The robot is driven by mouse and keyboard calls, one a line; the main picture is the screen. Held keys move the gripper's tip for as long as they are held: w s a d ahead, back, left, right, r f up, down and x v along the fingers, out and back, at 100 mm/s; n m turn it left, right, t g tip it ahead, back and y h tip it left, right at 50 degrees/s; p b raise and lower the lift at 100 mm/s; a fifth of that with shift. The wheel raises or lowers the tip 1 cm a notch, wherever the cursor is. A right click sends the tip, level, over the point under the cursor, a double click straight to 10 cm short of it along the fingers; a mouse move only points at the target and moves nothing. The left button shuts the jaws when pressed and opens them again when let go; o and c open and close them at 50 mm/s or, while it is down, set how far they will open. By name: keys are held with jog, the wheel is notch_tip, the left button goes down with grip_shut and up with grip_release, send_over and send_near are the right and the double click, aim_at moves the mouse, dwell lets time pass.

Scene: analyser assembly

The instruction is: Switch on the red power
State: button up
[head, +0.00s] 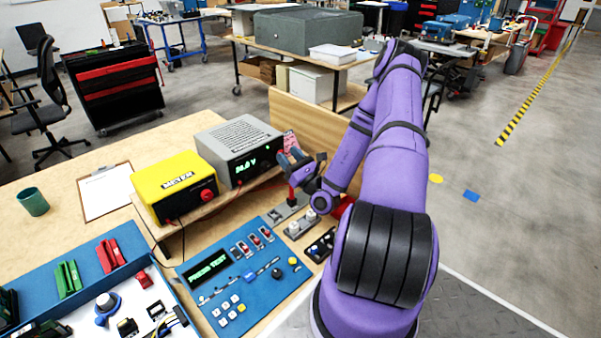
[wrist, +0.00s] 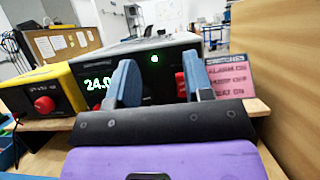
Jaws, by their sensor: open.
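My gripper (head: 294,163) is open in front of the right side of the grey power supply (head: 238,143). In the wrist view its two blue fingers (wrist: 161,82) stand apart with nothing held between them. The supply's lit green display (wrist: 97,84) reads about 24.0 there, and a green light glows above the fingers. A red part (wrist: 181,85) shows beside the right finger, partly hidden; I cannot tell what it belongs to. In the head view a red upright part (head: 291,193) stands on a grey plate just below my gripper; its switch position is unclear.
A yellow meter box (head: 174,186) with a red knob stands left of the supply. A pink switches card (wrist: 231,76) stands at right. A blue panel (head: 240,285) with toggles and buttons lies in front. Small plates with white (head: 301,224) and blue buttons lie nearby. A wooden wall (wrist: 282,85) borders the right.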

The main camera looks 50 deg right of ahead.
jog(key=s+a+r, duration=0.1)
jog(key=s+a, duration=0.3)
jog(key=s, duration=0.5)
jog(key=shift+a, duration=0.2)
jog(key=s+a+r+n+g+y, duration=0.2)
jog(key=a+r+n+g+y, duration=0.7)
jog(key=a+n+g, duration=0.4)
jog(key=s+a+r+n+g+y, duration=0.2)
jog(key=a+r+n+g+y, duration=0.65)
jog(key=n+g, duration=0.4)
jog(key=s+r+n+t+h, duration=0.3)
jog(key=s+r+n+h, duration=0.2)
jog(key=r+h, duration=0.3)
jog(key=s+r+n+t+h, duration=0.4)
jog(key=s+r+n+h, duration=0.1)
jog(key=r+n+h, duration=0.1)
jog(key=shift+s+d+r+h, duration=0.2)
jog(key=shift+d+r+h, duration=0.1)
jog(key=shift+r+h, duration=0.7)
